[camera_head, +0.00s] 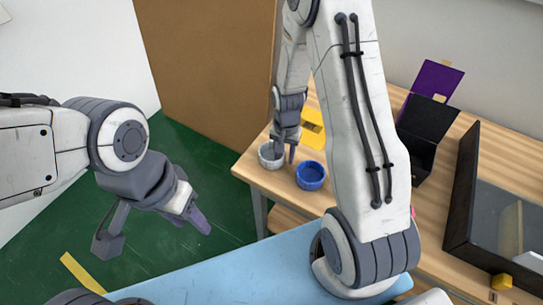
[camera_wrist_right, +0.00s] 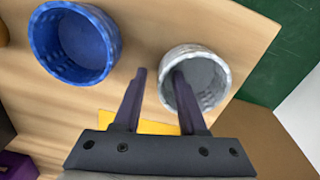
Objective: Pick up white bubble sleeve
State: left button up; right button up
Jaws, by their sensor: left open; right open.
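The white bubble sleeve (camera_head: 266,162), a short, round, open-topped grey-white cup with a bumpy wall, stands on the wooden table near its left corner. It also shows in the right wrist view (camera_wrist_right: 208,88). My right gripper (camera_head: 285,154) is open and empty at the sleeve. In the right wrist view (camera_wrist_right: 160,74), one finger overlaps the sleeve's opening and the other is outside its left wall. I cannot tell whether either touches it. My left gripper (camera_head: 153,229) is open and empty above the green floor, away from the table.
A blue bumpy cup (camera_head: 311,178) stands close to the right of the sleeve. A yellow item (camera_head: 313,128) lies behind. An open black box (camera_head: 424,130) with a purple panel (camera_head: 434,78) and a dark glass-topped case (camera_head: 462,195) stand farther right. A light-blue surface (camera_head: 255,268) is in front.

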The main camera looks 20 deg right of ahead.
grip_shut()
